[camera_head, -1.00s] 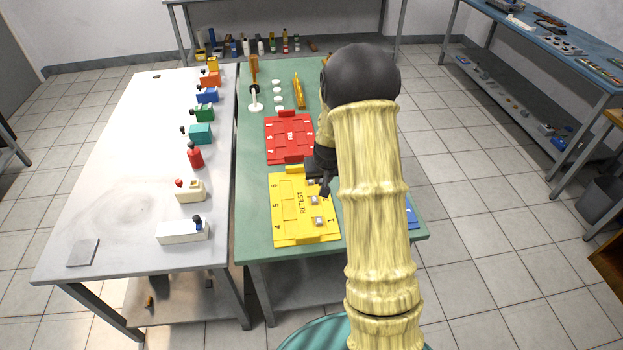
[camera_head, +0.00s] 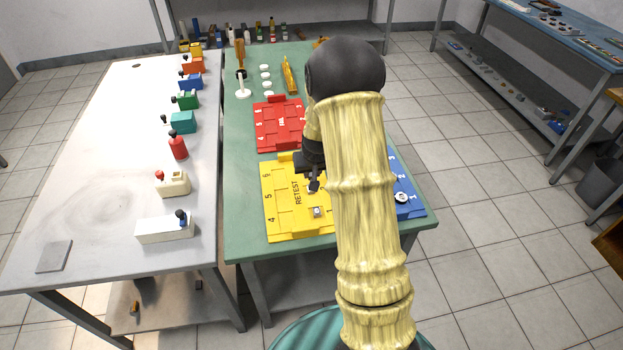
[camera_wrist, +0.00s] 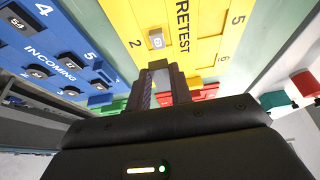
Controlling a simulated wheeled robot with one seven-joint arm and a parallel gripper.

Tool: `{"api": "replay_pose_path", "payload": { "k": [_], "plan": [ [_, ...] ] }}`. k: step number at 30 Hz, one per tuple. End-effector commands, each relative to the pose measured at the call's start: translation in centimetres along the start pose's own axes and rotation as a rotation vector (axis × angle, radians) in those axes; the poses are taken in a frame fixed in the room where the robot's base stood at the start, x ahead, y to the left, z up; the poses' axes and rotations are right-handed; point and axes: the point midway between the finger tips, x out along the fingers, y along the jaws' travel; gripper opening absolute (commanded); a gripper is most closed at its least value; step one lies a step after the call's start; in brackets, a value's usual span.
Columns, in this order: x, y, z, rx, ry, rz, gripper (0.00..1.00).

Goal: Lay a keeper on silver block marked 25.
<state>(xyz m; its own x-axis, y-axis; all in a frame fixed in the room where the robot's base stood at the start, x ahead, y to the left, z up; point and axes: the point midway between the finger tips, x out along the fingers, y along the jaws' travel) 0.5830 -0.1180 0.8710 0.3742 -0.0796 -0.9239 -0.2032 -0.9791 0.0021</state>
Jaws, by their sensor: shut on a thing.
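My gripper (camera_wrist: 160,90) is shut on a pale silvery thing (camera_wrist: 160,77), mostly hidden between its fingers. In the head view my gripper (camera_head: 314,187) is low over the yellow RETEST tray (camera_head: 277,217), on its right side. A silver block (camera_head: 318,211) sits on the tray just in front of it. In the wrist view one silver block (camera_wrist: 157,40) stands on the yellow tray beyond the fingertips; I cannot read its mark surely. Dark blocks with number labels (camera_wrist: 70,59) sit on the blue INCOMING tray. I cannot single out a keeper.
A red tray (camera_head: 280,125) lies behind the yellow one, and the blue tray (camera_head: 409,207) is to the right, partly behind my arm. Coloured containers line the white table (camera_head: 95,180) at left.

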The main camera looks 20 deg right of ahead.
Motion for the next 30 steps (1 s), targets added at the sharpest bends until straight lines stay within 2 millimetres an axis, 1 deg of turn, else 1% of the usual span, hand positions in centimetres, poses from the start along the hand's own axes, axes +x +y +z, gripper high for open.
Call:
{"api": "replay_pose_path", "payload": {
  "k": [1,15,30],
  "plan": [
    [0.6,0.0,0.2,0.000,0.001,0.000,0.00],
    [0.3,0.0,0.3,0.002,0.002,0.004,0.00],
    [3.2,0.0,1.4,0.002,0.001,0.004,0.00]
  ]
}}
